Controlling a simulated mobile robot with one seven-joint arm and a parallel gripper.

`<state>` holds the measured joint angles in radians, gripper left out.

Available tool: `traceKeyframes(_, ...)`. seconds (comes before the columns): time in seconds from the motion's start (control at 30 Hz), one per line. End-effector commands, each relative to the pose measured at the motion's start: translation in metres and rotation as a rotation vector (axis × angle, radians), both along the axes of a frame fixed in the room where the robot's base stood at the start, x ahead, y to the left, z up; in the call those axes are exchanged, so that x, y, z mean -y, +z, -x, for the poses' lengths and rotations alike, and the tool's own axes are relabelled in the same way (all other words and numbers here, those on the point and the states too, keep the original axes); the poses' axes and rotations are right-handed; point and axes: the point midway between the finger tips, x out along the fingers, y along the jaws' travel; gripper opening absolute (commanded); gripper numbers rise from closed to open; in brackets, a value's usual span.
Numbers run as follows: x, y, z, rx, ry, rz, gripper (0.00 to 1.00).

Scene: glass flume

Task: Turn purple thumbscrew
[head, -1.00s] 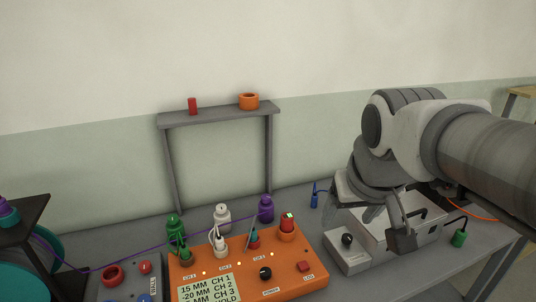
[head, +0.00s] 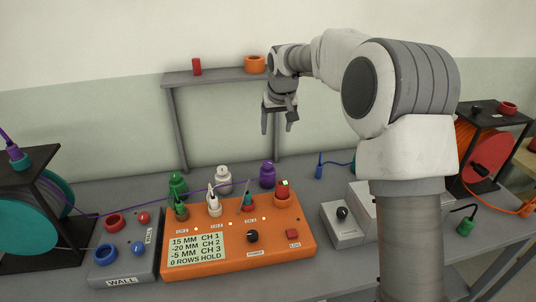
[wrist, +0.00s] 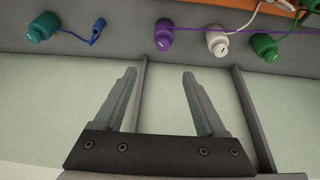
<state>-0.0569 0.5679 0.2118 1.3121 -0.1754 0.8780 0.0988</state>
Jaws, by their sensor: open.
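A purple knobbed piece (head: 267,174) stands upright on the grey bench behind the orange box. It also shows in the wrist view (wrist: 164,35), beyond the gap between my fingertips. A second purple piece (head: 15,153) sits in a teal collar on the left spool stand. I cannot tell for sure which is the thumbscrew. My gripper (head: 278,124) is open and empty, fingers pointing down, in front of the grey shelf frame and above the nearer purple piece. In the wrist view my gripper (wrist: 159,75) shows its fingers apart with nothing between them.
The orange box (head: 240,262), with plugs and a display, stands below. White (head: 223,181) and green (head: 177,184) knobbed pieces stand left of the purple one. The shelf (head: 217,77) is close to my gripper. A purple line (head: 120,212) crosses the bench.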

Motion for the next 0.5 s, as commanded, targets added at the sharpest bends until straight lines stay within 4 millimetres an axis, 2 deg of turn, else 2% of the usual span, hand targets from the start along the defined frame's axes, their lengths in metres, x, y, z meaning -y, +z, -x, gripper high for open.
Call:
traceKeyframes(0.1,-0.007,-0.018,-0.017,-0.007,0.004,-0.010,0.73)
traceKeyframes(0.37,-0.011,-0.037,-0.028,-0.011,0.005,-0.015,0.73)
traceKeyframes(0.5,-0.013,-0.060,-0.036,-0.012,0.005,-0.015,0.73)
